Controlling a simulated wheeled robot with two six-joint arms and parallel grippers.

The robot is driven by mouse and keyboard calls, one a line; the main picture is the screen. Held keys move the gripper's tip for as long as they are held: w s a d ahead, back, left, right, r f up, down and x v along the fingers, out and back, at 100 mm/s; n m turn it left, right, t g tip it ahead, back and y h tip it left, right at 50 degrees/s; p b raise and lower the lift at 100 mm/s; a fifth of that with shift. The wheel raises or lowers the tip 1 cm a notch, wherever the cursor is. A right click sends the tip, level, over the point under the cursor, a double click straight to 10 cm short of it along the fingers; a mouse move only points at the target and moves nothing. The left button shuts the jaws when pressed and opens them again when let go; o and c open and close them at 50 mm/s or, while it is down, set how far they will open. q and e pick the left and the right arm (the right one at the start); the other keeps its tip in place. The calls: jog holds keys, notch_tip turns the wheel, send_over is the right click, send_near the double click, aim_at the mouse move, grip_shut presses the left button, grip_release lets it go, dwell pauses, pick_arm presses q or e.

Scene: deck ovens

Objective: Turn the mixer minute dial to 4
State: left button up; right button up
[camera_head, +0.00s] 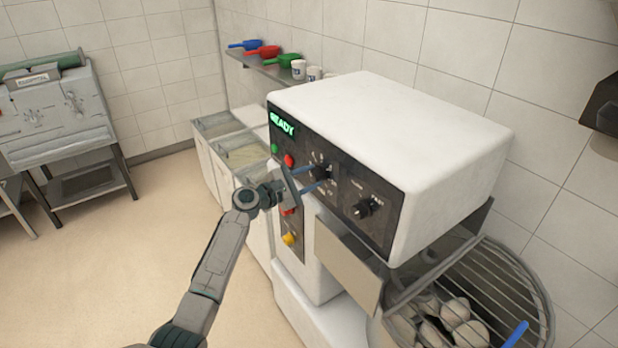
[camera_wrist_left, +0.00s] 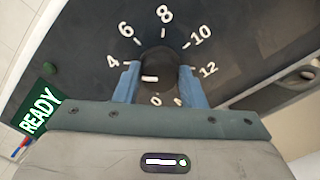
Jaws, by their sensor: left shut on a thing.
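The mixer minute dial (camera_head: 320,172) is a black knob on the dark front panel of the white mixer (camera_head: 400,120). In the left wrist view the dial (camera_wrist_left: 160,64) sits inside a ring of white numbers; 4, 6, 8, 10, 12 and 0 are readable. A short white mark on the knob lies left of its middle and points left, toward the finger, below the 4. My left gripper (camera_head: 316,178) is shut on the dial, with one blue finger on each side in the left wrist view (camera_wrist_left: 159,84). The left finger hides part of the scale. My right gripper is not in view.
A second black knob (camera_head: 363,208) is right of the dial. A green READY display (camera_head: 282,123), green and red buttons, and a yellow knob (camera_head: 289,239) are also on the mixer. A wire guard (camera_head: 525,285) covers the bowl at lower right. Open floor lies left.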

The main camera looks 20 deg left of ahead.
pick_arm(q)
jog(key=o, duration=1)
jog(key=shift+s+a+f, duration=0.1)
jog(key=b+v, duration=0.4)
jog(key=v, duration=0.6)
jog(key=shift+s+a, duration=0.2)
